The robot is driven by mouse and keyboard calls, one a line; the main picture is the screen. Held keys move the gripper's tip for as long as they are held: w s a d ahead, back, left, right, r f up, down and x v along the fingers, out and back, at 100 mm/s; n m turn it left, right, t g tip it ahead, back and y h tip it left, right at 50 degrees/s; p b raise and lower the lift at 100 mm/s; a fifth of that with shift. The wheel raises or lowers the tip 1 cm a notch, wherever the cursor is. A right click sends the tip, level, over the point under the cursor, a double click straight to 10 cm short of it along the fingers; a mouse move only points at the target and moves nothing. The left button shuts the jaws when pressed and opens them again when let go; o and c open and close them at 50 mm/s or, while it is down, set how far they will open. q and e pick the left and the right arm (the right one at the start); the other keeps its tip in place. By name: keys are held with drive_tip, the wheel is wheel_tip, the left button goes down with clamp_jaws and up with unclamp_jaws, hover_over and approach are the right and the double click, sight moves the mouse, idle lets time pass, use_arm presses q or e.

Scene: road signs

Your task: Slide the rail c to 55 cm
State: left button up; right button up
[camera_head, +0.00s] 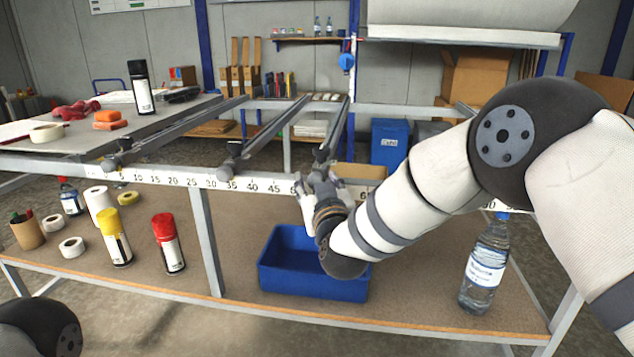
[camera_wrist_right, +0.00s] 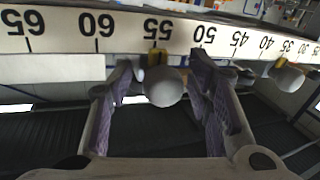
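Three grey rails run back from a white ruler strip (camera_head: 165,178) on the bench front. No letter shows on them; I take the rightmost as rail c (camera_head: 337,125). Its round end knob (camera_wrist_right: 163,86) and yellow pointer (camera_wrist_right: 155,57) show in the wrist view, with the pointer close to the 55 mark. My right gripper (camera_head: 318,187) is at this rail's front end. In the wrist view its fingers (camera_wrist_right: 160,95) are apart, one on each side of the knob; the finger on the 50 side is very close, and contact is unclear. My left gripper is out of view.
The middle rail (camera_head: 265,125) stands near 35, its knob (camera_wrist_right: 287,76) beside my gripper in the wrist view. The left rail (camera_head: 180,130) is near the ruler's low end. Below are a blue bin (camera_head: 285,280), spray cans (camera_head: 167,243) and a water bottle (camera_head: 485,270).

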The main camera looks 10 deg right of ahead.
drive_tip(key=shift+r, duration=0.1)
drive_tip(key=s, duration=1.2)
drive_tip(key=shift+d, duration=0.25)
drive_tip(key=s+d+f+g+p, duration=0.1)
drive_tip(key=s+d+f+g, duration=0.3)
drive_tip(key=s+f, duration=0.6)
drive_tip(key=s+d+f+g+p, duration=0.1)
drive_tip(key=s+d+f+g, duration=0.35)
drive_tip(key=f, duration=0.95)
use_arm(q)
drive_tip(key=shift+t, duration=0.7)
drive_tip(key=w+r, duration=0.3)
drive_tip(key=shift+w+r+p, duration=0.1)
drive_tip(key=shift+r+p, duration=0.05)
drive_tip(key=shift+p, duration=0.2)
use_arm(e)
drive_tip(key=s+d+f+m+g, duration=0.1)
drive_tip(key=s+g, duration=0.3)
drive_tip(key=s, duration=0.7)
drive_tip(key=s+d+f+g, duration=0.3)
drive_tip(key=s+f+g, duration=0.1)
drive_tip(key=s, duration=0.8)
drive_tip(key=s+d+f+m+g+h, duration=0.1)
drive_tip(key=s+g, duration=0.3)
drive_tip(key=s, duration=0.8)
drive_tip(key=shift+d+f+m, duration=0.3)
drive_tip(key=shift+d+f, duration=0.1)
drive_tip(key=shift+f, duration=0.3)
